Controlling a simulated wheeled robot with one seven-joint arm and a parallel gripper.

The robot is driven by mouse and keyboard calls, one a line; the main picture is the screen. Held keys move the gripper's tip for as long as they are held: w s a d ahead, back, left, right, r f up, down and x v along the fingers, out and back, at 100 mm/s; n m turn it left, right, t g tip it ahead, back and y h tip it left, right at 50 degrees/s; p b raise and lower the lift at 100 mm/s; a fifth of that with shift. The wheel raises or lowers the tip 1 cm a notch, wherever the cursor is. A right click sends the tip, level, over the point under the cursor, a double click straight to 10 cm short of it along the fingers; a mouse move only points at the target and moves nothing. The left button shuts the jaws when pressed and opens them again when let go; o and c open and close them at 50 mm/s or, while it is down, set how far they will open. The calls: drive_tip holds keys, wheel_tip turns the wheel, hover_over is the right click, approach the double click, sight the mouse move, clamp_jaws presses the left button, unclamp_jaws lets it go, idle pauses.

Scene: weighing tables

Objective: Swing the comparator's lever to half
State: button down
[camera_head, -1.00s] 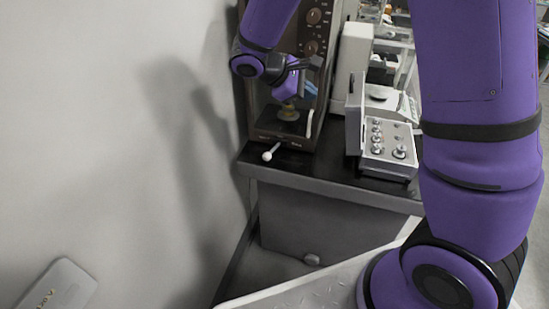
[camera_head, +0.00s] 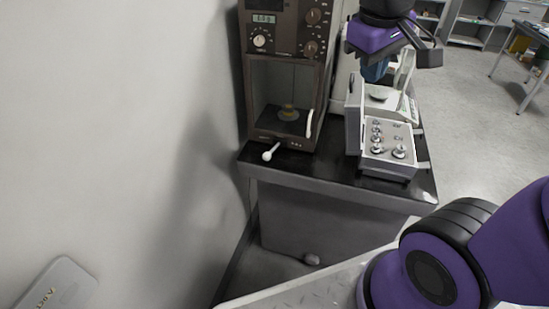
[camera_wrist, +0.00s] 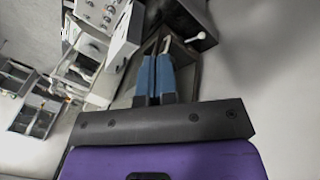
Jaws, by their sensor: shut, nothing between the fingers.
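The comparator (camera_head: 288,62) is a tall brown cabinet with a small display, dials and a clear-fronted chamber, at the back left of the black table. Its lever (camera_head: 270,152) is a short white arm with a round white knob, sticking out to the front left at the cabinet's base. The knob also shows at the top right of the wrist view (camera_wrist: 195,37). A weight sits on a dish inside the chamber. My gripper (camera_head: 374,78) is to the right of the comparator, above the scale, apart from the lever. Its blue fingers (camera_wrist: 156,62) are shut and empty.
A pale wall is close on the left.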

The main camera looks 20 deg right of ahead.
drive_tip(key=w+d+f+m+t+y, duration=0.1)
drive_tip(key=w+d+f+m+t, duration=0.1)
drive_tip(key=w+f+m+t, duration=0.6)
drive_tip(key=m+y, duration=0.7)
drive_tip(key=y, duration=0.1)
hover_over(270, 157)
drive_tip(key=s+d, duration=0.7)
drive_tip(key=s, duration=0.6)
wheel_tip(270, 157, down, 29)
drive_tip(key=shift+t, duration=0.4)
drive_tip(key=x, duration=1.4)
drive_tip(key=shift+w+d+f, duration=0.1)
drive_tip(key=shift+w+d, duration=0.1)
drive_tip(key=shift+d, duration=0.1)
